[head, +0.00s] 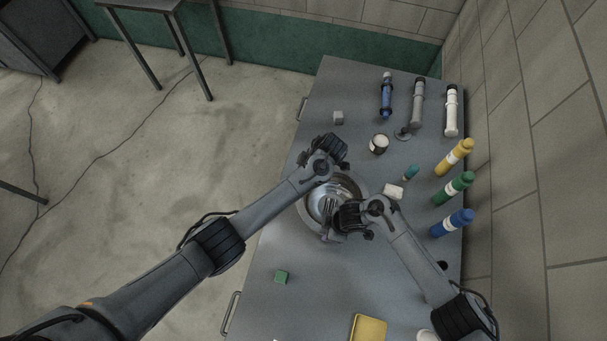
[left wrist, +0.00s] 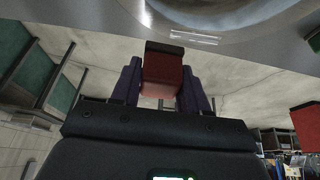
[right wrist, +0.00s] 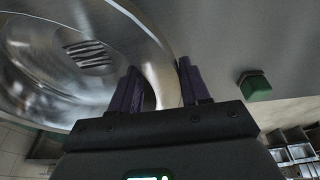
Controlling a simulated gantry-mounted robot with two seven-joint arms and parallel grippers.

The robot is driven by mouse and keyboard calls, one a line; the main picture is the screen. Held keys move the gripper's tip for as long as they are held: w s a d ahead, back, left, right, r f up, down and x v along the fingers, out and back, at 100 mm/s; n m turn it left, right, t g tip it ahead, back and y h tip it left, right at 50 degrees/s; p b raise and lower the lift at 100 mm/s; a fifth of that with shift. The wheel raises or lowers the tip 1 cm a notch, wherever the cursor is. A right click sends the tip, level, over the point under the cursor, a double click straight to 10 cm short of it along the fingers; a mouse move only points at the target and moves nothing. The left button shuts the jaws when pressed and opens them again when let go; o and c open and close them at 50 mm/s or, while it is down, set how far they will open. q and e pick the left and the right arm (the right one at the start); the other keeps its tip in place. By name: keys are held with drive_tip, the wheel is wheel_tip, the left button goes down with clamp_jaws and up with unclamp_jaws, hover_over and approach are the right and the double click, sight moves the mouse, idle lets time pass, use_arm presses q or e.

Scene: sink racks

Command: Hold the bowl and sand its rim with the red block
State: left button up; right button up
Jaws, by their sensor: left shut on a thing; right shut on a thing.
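The shiny metal bowl (head: 313,203) stands on the grey table, partly covered by my arms in the head view. My right gripper (right wrist: 158,88) is shut on the bowl's wide rim (right wrist: 152,55), at its near right side in the head view. My left gripper (left wrist: 161,82) is shut on the red block (left wrist: 162,72), whose outer end is dark. The block is close to the bowl's rim, which shows at the top of the left wrist view (left wrist: 215,12); I cannot tell whether they touch. In the head view the left wrist hides the red block.
A green block (head: 281,277) and a yellow tray (head: 368,329) lie nearer on the table (head: 300,310). A white block (head: 394,191), an open can (head: 378,144) and a small grey cube (head: 338,118) lie beyond. Several bottles, including a green one (head: 453,188), line the wall side.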

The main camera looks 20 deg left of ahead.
use_arm(q)
drive_tip(key=shift+r, duration=2)
use_arm(e)
drive_tip(key=shift+s+f, duration=0.1)
drive_tip(key=o, duration=1.1)
drive_tip(key=shift+c, duration=0.2)
